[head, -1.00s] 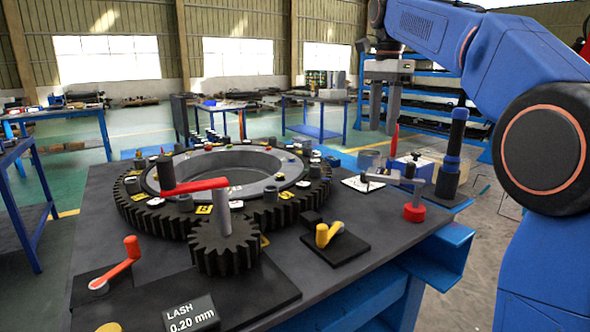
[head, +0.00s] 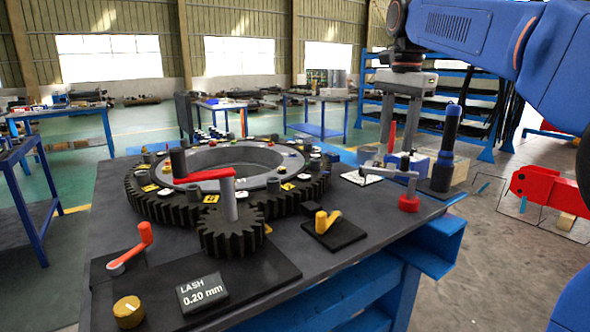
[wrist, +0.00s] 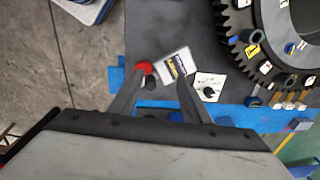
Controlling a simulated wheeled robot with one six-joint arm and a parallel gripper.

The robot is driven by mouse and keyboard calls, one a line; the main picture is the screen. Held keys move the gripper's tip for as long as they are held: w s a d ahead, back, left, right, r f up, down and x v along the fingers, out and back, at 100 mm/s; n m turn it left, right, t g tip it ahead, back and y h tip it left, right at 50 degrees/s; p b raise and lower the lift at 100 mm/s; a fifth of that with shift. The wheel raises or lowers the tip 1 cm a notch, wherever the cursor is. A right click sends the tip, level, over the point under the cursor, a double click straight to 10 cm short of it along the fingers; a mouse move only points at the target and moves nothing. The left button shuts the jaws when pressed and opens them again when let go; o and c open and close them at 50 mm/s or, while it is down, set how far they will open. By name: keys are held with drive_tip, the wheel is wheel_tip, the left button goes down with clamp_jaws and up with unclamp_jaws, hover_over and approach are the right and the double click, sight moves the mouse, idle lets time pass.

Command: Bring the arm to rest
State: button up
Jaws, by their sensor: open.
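My gripper (head: 397,146) hangs at the right rear of the dark worktable (head: 340,245), its two grey fingers pointing down and apart. In the wrist view my gripper (wrist: 162,80) shows the two fingers spread with nothing held between them. Below them lie a red knob (wrist: 145,67) and a grey block with a label (wrist: 177,65). In the head view the red-based fixture (head: 409,203) stands close in front of the fingers. Whether the fingertips clear it is hard to tell.
A large toothed ring (head: 180,208) and a pinion (head: 230,235) with a red crank arm fill the table's middle. A dark blue-banded post (head: 445,150) stands right of my gripper. Open floor (head: 490,270) lies right.

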drive_tip(key=s+d+f+n+t, duration=0.2)
drive_tip(key=s+f+n, duration=0.3)
drive_tip(key=s+f, duration=1)
drive_tip(key=s+d+f+n+t, duration=0.2)
drive_tip(key=s+f+n, duration=0.4)
drive_tip(key=s+f, duration=0.8)
wheel_tip(320, 180, down, 3)
drive_tip(key=shift+s+d+r+n, duration=0.15)
drive_tip(key=shift+s+d+n, duration=0.2)
drive_tip(key=shift+d, duration=0.2)
drive_tip(key=shift+c, duration=0.3)
